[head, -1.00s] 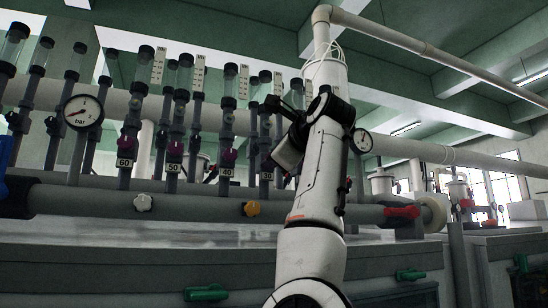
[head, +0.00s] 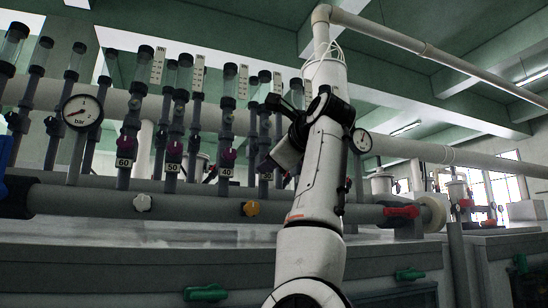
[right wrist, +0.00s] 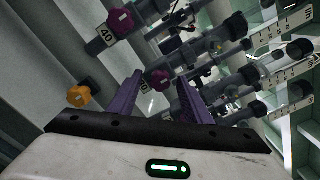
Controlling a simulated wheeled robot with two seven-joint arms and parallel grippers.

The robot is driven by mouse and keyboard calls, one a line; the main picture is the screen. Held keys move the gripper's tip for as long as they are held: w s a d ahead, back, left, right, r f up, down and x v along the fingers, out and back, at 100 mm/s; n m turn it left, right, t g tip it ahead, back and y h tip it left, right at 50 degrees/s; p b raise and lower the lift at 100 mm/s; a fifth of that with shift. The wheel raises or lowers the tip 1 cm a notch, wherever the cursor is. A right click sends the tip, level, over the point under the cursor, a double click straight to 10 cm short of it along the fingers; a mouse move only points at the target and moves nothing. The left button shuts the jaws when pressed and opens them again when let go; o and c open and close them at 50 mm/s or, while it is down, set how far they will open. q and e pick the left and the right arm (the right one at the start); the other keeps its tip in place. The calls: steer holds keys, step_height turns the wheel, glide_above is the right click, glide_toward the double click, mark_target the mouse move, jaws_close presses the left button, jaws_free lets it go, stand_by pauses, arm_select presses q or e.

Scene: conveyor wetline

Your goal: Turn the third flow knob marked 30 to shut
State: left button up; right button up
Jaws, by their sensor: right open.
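A row of flow tubes carries purple knobs and number plates. From left to right in the head view I read 60 (head: 124,163), 50 (head: 173,168), 40 (head: 227,173) and 30 (head: 266,176). The 30 knob is hidden there behind my right gripper. In the right wrist view a purple knob (right wrist: 160,79) lies beyond and between the fingertips of my right gripper (right wrist: 160,84), which is open. Whether the fingers touch it I cannot tell. The purple knob of 40 (right wrist: 121,22) is up and left.
A pressure gauge (head: 82,111) sits at left. A red-handled valve (head: 402,212) is at right.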

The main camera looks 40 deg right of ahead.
steer(key=b+v, duration=0.3)
steer(key=v, duration=0.7)
steer(key=shift+b, duration=0.3)
steer(key=shift+s, duration=0.1)
